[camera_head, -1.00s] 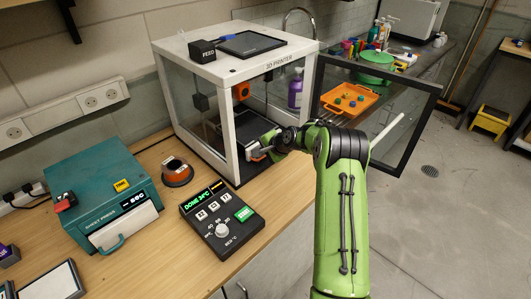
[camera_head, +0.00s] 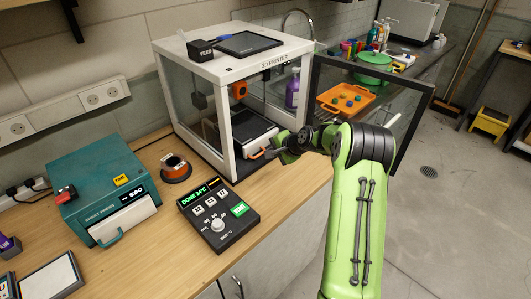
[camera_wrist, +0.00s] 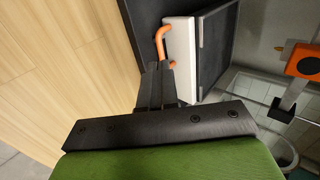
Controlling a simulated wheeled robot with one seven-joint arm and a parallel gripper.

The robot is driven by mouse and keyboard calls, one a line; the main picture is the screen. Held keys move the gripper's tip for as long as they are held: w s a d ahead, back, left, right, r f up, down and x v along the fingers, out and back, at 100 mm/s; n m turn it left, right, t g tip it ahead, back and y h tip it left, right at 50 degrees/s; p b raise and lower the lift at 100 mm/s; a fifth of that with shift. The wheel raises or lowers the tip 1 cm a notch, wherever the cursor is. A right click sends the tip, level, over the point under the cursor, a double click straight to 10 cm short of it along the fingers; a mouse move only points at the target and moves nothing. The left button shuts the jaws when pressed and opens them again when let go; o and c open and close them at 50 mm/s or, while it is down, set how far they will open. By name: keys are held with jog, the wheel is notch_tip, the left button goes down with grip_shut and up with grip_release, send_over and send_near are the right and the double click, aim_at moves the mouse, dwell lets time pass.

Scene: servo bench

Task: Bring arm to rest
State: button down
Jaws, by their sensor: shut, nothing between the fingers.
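My arm, green with black joints, reaches up from the lower right in the head view. My gripper (camera_head: 277,152) is shut and empty, just outside the open front of the 3D printer (camera_head: 178,98). In the wrist view its dark fingers (camera_wrist: 158,72) are together, close below the orange handle (camera_wrist: 160,38) of the printer's white-fronted plate (camera_wrist: 180,55). I cannot tell whether they touch the handle. In the head view the plate (camera_head: 247,136) sits low in the printer, its handle (camera_head: 257,154) at the front edge.
The printer's dark-framed glass door (camera_head: 428,100) stands open behind my arm. An orange tray (camera_head: 330,106) shows through it. A black control box (camera_head: 235,229), a teal press (camera_head: 85,195) and an orange spool (camera_head: 176,170) stand on the wooden bench (camera_head: 150,255).

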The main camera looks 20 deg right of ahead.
jog(key=v, duration=0.6)
jog(key=s+a+r+n+g+h, duration=0.2)
jog(key=s+a+r+n, duration=0.5)
jog(key=s+a+r, duration=0.45)
jog(key=s+a+n, duration=0.2)
jog(key=s+n, duration=0.1)
jog(key=s, duration=0.9)
jog(key=s+a+r+n+g+h, duration=0.1)
jog(key=s+a+n, duration=0.2)
jog(key=s, duration=0.9)
jog(key=shift+a+n+p, duration=0.2)
jog(key=shift+n+p, duration=0.1)
jog(key=shift+n, duration=0.2)
jog(key=shift+s+r, duration=0.15)
